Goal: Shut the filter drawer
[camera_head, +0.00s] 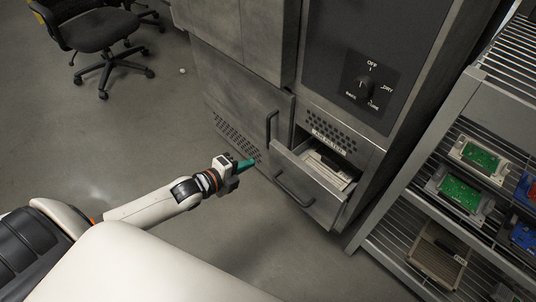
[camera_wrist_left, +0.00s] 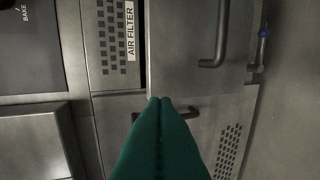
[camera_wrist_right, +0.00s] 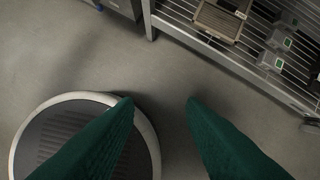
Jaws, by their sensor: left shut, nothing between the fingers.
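The filter drawer (camera_head: 320,205) stands pulled out of the grey cabinet in the head view, with a bar handle on its front and a pale filter (camera_head: 328,168) visible inside. In the left wrist view the drawer front (camera_wrist_left: 180,45) fills the upper middle, beside a dark gap and the AIR FILTER label (camera_wrist_left: 130,30). My left gripper (camera_head: 253,161) is shut and empty, to the left of the drawer in the head view. Its fingertips (camera_wrist_left: 160,101) show near the drawer front's lower left corner in the wrist view; I see no clear contact. My right gripper (camera_wrist_right: 161,101) is open and empty above the floor.
A cabinet door with an upright handle (camera_head: 270,128) is left of the drawer. A wire shelf rack (camera_head: 405,215) with circuit boards stands close on the right. An office chair (camera_head: 100,35) is at the back left. The floor before the drawer is clear.

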